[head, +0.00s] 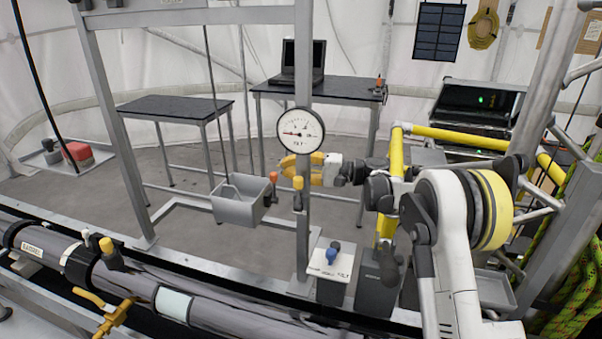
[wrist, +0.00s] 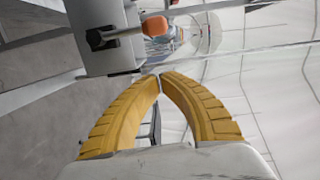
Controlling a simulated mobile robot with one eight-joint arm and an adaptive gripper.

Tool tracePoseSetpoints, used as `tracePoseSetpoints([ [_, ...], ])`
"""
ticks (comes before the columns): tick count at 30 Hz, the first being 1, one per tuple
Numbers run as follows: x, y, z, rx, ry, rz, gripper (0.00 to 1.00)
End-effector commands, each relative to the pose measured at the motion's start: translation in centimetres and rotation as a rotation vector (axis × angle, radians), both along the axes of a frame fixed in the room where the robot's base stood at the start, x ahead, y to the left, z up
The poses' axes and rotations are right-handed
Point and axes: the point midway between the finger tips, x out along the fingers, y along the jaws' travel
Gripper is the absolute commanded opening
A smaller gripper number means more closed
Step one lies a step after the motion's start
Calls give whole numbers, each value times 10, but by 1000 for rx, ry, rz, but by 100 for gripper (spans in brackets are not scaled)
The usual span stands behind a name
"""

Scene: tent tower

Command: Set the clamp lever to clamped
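A lever with an orange knob (head: 273,178) stands at the post, beside a grey open bin. In the wrist view, an orange-knobbed lever (wrist: 155,26) lies sideways from a dark pivot on a grey metal block (wrist: 103,55). No readable label confirms it as the clamp lever.
The dial gauge (head: 301,131) is just above. A blue knob (head: 333,251) is on a white plate at the post's foot. A grey bin (head: 238,202) hangs left. A large tube (head: 140,285) runs along the front.

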Motion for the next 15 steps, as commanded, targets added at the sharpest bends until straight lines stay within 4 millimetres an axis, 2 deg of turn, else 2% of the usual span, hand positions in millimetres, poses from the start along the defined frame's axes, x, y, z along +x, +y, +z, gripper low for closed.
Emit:
tracePoseSetpoints([
  [1, 2, 12, -3, 0, 0, 3, 0],
  [4, 6, 31, -3, 0, 0, 3, 0],
  [9, -20, 26, -3, 0, 0, -1, 0],
  [15, -32, 24, -2, 0, 0, 0, 0],
])
